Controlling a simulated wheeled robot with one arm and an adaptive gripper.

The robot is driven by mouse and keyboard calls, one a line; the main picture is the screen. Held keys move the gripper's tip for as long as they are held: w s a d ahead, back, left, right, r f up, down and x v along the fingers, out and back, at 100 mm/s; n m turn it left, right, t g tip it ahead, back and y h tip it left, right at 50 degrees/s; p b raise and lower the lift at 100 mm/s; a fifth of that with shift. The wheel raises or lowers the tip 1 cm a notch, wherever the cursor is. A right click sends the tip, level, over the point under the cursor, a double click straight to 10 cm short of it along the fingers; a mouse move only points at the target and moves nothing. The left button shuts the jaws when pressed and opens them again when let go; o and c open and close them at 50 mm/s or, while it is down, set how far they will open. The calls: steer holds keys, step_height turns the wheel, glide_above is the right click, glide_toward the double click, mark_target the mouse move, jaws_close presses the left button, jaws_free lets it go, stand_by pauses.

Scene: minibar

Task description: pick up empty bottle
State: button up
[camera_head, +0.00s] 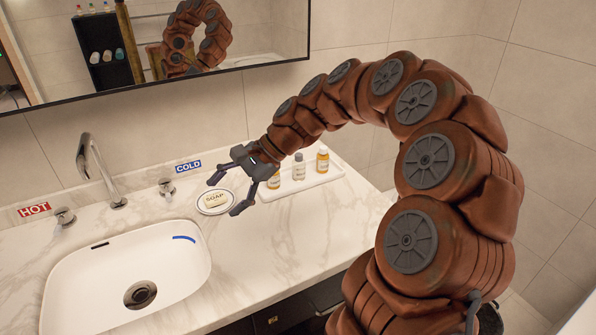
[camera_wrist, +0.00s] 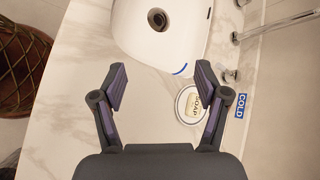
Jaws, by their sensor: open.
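Three small bottles stand upright on a white tray (camera_head: 318,178) on the counter. The middle bottle (camera_head: 299,168) looks greyish and clear, as if empty. The right bottle (camera_head: 322,160) is amber with a white label, and the left bottle (camera_head: 274,179) is amber and partly hidden by my gripper. My gripper (camera_head: 222,196) is open and empty, above the counter to the left of the tray, its fingers pointing left toward the soap dish. In the wrist view my gripper (camera_wrist: 161,76) shows both fingers spread. No bottle shows in that view.
A soap dish (camera_head: 214,202) lies just below the gripper. The sink (camera_head: 75,271), faucet (camera_head: 95,165) and COLD handle (camera_head: 167,187) are to the left. A mirror (camera_head: 250,35) hangs on the back wall. The counter front (camera_head: 270,255) is clear.

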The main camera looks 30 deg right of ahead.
steer(key=w+d+f+m+t, duration=0.1)
steer(key=w+d+m+t, duration=0.1)
steer(key=w+d+m, duration=0.35)
steer(key=m+t+h+b, duration=0.1)
steer(key=m+t+h, duration=0.1)
steer(key=m+t, duration=0.65)
glide_toward(302, 160)
steer(key=w, duration=0.1)
steer(key=w+a+m+g, duration=0.1)
steer(key=w+f+g, duration=0.1)
steer(key=shift+w+a+m, duration=0.2)
steer(key=shift+w+m, duration=0.1)
steer(key=shift+m, duration=0.1)
steer(key=shift+w+f, duration=0.1)
steer(key=shift+w, duration=0.05)
steer(key=shift+x, duration=1.1)
steer(key=shift+r+p+x, duration=0.15)
steer(key=shift+p+x, duration=0.2)
steer(key=shift+x, duration=0.95)
steer(key=shift+r+p+x, duration=0.15)
steer(key=shift+p+x, duration=0.15)
steer(key=shift+x, duration=0.95)
steer(key=shift+w, duration=0.15)
steer(key=shift+c, duration=0.4)
steer(key=c, duration=0.9)
